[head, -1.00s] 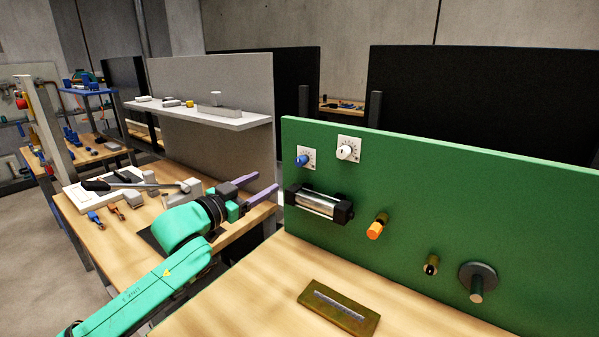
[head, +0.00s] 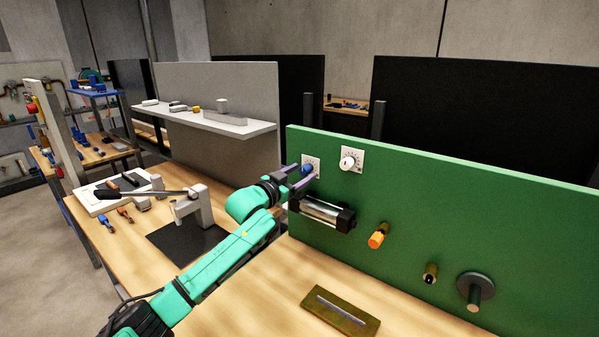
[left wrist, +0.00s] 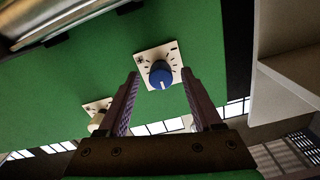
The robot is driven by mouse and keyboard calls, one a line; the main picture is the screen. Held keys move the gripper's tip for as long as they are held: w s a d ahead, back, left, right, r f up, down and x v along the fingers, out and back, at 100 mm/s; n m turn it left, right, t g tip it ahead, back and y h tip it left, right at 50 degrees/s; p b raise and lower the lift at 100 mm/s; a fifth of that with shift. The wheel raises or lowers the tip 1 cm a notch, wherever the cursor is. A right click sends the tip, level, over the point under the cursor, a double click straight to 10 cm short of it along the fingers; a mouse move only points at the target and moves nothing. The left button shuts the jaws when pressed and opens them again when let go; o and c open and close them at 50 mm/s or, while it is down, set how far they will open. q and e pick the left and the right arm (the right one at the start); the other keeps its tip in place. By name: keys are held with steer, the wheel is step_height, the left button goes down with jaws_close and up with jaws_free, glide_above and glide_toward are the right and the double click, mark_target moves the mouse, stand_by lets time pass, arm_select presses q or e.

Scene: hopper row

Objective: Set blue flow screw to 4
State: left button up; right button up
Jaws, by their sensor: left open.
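The blue flow screw (head: 307,169) is a round blue knob on a white scale plate at the upper left of the green panel. In the left wrist view the blue knob (left wrist: 161,75) has a pale pointer line, and its dial marks are too small to read. My left gripper (head: 303,176) is open at the blue knob. In the left wrist view its two fingers (left wrist: 165,85) lie to either side of the knob's lower part, with gaps visible; I cannot tell whether they reach around it. My right gripper is not in view.
A white knob (head: 347,163) on its own plate sits right of the blue one. A dark-ended cylinder (head: 322,212) is mounted just below. An orange knob (head: 377,240) and a grey round knob (head: 475,290) are lower right. A brass plate (head: 340,311) lies on the table.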

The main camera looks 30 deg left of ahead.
arm_select(q)
jaws_close()
steer(key=n+p, duration=0.3)
steer(key=shift+s+r+n+p, duration=0.1)
steer(key=shift+r+n+p, duration=0.25)
steer(key=shift+r+n, duration=0.05)
steer(key=shift+f+n, duration=0.15)
steer(key=shift+n, duration=0.45)
steer(key=shift+f+n, duration=0.15)
steer(key=shift+n, duration=0.15)
jaws_free()
steer(key=shift+f, duration=0.1)
